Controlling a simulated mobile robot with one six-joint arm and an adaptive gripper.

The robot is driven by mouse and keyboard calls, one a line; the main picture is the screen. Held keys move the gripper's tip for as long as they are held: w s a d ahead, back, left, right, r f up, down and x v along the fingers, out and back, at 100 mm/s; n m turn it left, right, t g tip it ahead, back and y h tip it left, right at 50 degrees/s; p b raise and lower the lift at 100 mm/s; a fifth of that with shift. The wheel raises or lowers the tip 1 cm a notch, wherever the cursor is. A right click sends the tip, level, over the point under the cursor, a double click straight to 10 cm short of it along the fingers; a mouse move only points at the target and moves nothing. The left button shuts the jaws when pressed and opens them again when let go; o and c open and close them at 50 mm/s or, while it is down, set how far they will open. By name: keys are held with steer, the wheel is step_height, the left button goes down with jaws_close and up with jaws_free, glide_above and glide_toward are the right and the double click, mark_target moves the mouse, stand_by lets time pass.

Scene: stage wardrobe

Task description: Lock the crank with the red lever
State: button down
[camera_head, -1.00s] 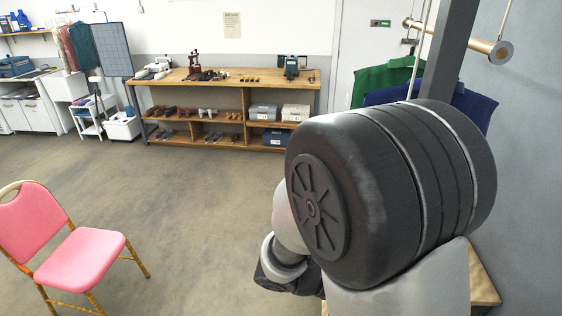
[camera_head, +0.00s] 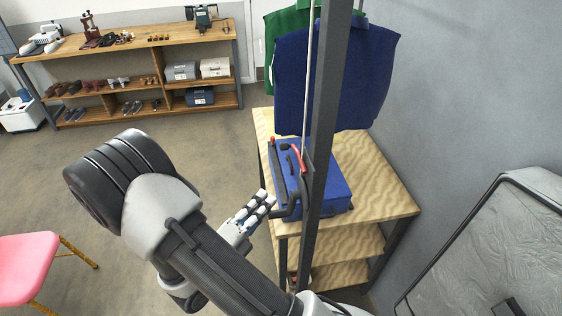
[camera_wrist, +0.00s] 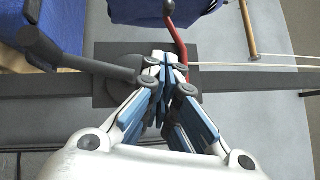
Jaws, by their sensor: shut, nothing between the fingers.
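The red lever (camera_wrist: 180,42) shows in the wrist view as a bent rod with a dark knob at its upper end. In the head view the red lever (camera_head: 299,159) stands beside the dark post (camera_head: 326,110). The dark crank (camera_wrist: 92,66) reaches left from a square plate (camera_wrist: 104,98) on the post; in the head view the crank (camera_head: 289,211) is partly behind the post. My gripper (camera_wrist: 163,62) is shut and empty, over the plate between crank arm and lever. Its tips are close to the lever's lower end; contact is unclear. In the head view my gripper (camera_head: 267,200) is left of the post.
A blue case (camera_head: 334,188) sits on a wooden shelf unit (camera_head: 385,195) behind the post. Blue and green garments (camera_head: 355,70) hang above it. A cord runs along the post. A pink chair (camera_head: 25,265) is at the left; the floor between is clear.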

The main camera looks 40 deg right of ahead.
steer(key=w+b+x, duration=0.1)
steer(key=w+x, duration=0.1)
steer(key=x, duration=1.1)
steer(key=shift+w+a+r, duration=0.2)
steer(key=shift+w+a, duration=0.1)
steer(key=shift+a, duration=0.05)
